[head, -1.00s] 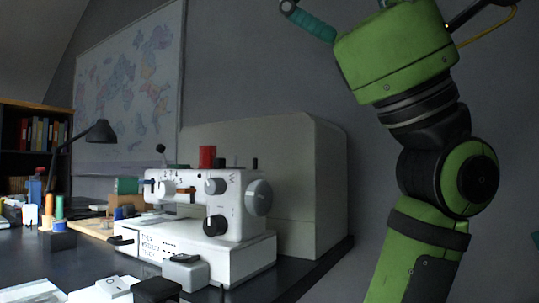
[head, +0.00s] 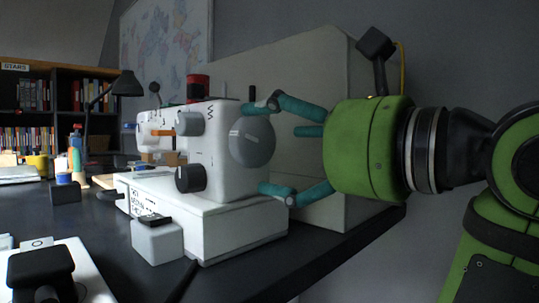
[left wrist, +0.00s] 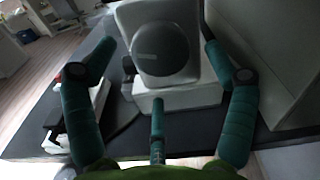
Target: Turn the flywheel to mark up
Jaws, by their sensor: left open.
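The white sewing machine (head: 222,178) stands on the dark desk. Its grey round flywheel (head: 252,141) is on the right end and carries a pale mark (head: 237,133). The mark lies nearly level and points left. In the left wrist view, the flywheel (left wrist: 166,48) faces the camera, with the mark (left wrist: 146,57) on its left side. My left gripper (head: 256,148) is open, its teal fingers spread above and below the flywheel. The wrist view shows fingers on both sides of the wheel and one below. I cannot tell whether any finger touches it. My right gripper is not visible.
A large pale cover (head: 300,75) stands close behind the machine. A small grey box (head: 157,240) sits in front of its base. Spools and small items crowd the desk's left side. The desk's edge (head: 355,243) runs below my gripper.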

